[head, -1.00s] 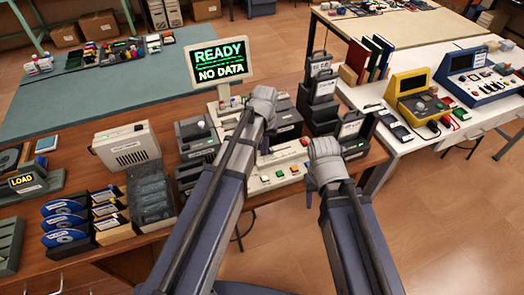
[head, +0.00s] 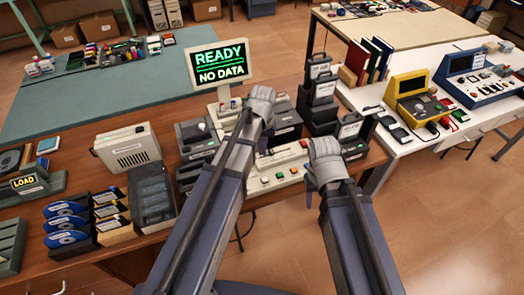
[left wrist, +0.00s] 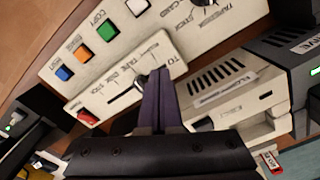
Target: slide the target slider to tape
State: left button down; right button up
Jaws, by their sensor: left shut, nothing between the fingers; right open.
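The cream slider panel (left wrist: 93,101) in the left wrist view has a dark straight slot (left wrist: 122,96) and printed labels including TO and TAPE. My left gripper (left wrist: 159,76) is shut and empty, its purple fingertips at the right end of the slot. The slider handle is small and partly hidden beside the fingertips; I cannot tell whether they touch it. In the head view my left gripper (head: 262,100) is above the back of the cream console (head: 262,189) and its fingertips are hidden.
The console has blue, orange, green and white buttons (left wrist: 137,7), a red button (left wrist: 88,117) and a round selector knob. A screen (head: 220,65) reads READY, NO DATA. Dark drives (head: 197,134) crowd the console. A white table (head: 470,125) stands at right; floor between is clear.

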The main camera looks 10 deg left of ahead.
pick_arm(q)
notch_tip(320, 180, up, 6)
jog(key=p, duration=0.5)
pick_arm(e)
notch_tip(320, 180, up, 6)
pick_arm(q)
jog(key=shift+s, duration=0.1)
